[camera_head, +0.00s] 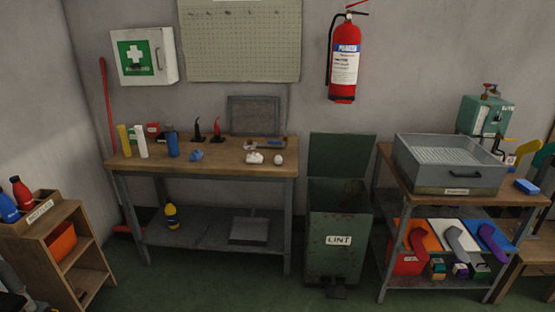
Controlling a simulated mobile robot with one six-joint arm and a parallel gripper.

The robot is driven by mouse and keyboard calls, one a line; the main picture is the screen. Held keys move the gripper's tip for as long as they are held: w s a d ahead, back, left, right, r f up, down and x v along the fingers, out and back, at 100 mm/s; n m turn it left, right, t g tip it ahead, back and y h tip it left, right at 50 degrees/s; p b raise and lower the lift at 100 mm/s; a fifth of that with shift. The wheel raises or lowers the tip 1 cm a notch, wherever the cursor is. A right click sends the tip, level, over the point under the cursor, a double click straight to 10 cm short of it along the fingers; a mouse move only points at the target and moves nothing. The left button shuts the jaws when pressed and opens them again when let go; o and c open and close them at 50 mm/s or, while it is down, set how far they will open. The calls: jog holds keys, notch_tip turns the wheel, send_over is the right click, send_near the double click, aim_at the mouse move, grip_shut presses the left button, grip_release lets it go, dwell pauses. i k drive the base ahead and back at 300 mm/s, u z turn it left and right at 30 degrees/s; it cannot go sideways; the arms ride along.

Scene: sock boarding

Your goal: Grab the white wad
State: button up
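A white crumpled wad (254,158) lies on the wooden top of the workbench (220,172), right of the middle and close to the front edge. A smaller, rounder whitish lump (278,159) lies just to its right, with a small gap between them. A blue crumpled wad (197,155) lies farther left on the same top. I cannot tell what the rounder lump is. My gripper does not show in this view.
Several bottles stand on the bench's left, including a blue one (173,144). A dark panel (254,115) leans at the back. A green lint bin (340,215) stands right of the bench, beside a table with a grey tray (450,165). Green floor is open in front.

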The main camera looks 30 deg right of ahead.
aim_at(278, 160)
jog(key=u, duration=0.45)
jog(key=i, duration=0.85)
jog(key=u, duration=0.6)
